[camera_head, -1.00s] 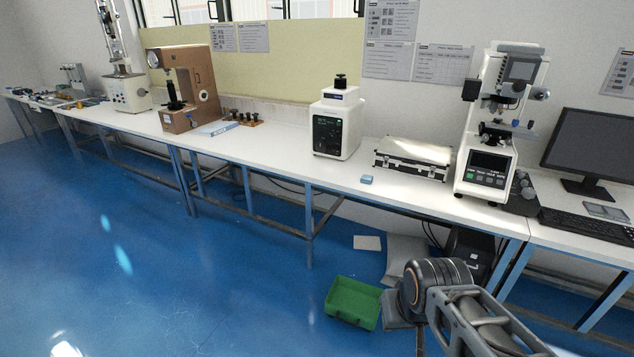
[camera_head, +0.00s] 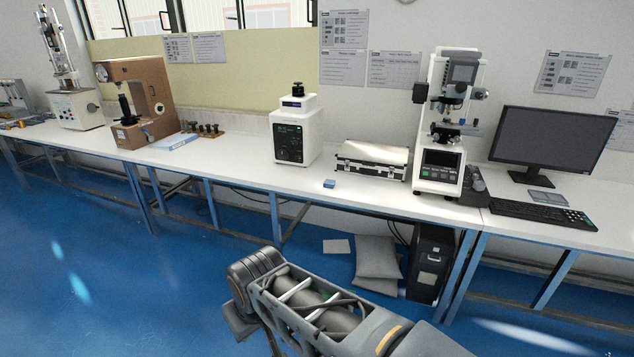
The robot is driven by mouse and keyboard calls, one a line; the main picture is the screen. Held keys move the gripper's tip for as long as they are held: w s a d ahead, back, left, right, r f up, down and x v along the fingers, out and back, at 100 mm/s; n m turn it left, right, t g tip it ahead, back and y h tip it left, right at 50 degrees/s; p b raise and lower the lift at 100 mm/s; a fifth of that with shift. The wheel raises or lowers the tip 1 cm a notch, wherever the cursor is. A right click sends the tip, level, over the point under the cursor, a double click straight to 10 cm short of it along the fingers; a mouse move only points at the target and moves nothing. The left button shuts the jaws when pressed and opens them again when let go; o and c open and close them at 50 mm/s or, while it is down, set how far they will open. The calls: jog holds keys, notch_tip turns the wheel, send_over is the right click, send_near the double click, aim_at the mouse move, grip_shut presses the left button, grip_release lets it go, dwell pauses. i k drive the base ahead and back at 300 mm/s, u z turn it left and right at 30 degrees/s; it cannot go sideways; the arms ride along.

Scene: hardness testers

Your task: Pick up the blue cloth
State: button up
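A small blue block-like piece (camera_head: 329,183) lies on the white bench top, near its front edge. It may be the blue cloth, folded, but it is too small to tell. It sits in front of a black-and-silver case and to the right of a white tester. Nothing touches it. My arm crosses the lower middle of the view, below and in front of the bench. My gripper is not in view.
The bench (camera_head: 236,174) carries a brown tester (camera_head: 150,96), the white tester (camera_head: 295,130), the case (camera_head: 372,160), a microscope-like tester (camera_head: 440,150) and a monitor (camera_head: 552,142). Below are a grey cushion (camera_head: 377,258) and a black computer case (camera_head: 430,262). Bench top around the blue piece is clear.

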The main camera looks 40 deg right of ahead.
aim_at(328, 184)
jog(key=i, duration=3.25)
jog(key=z, duration=3.55)
jog(key=i, duration=0.55)
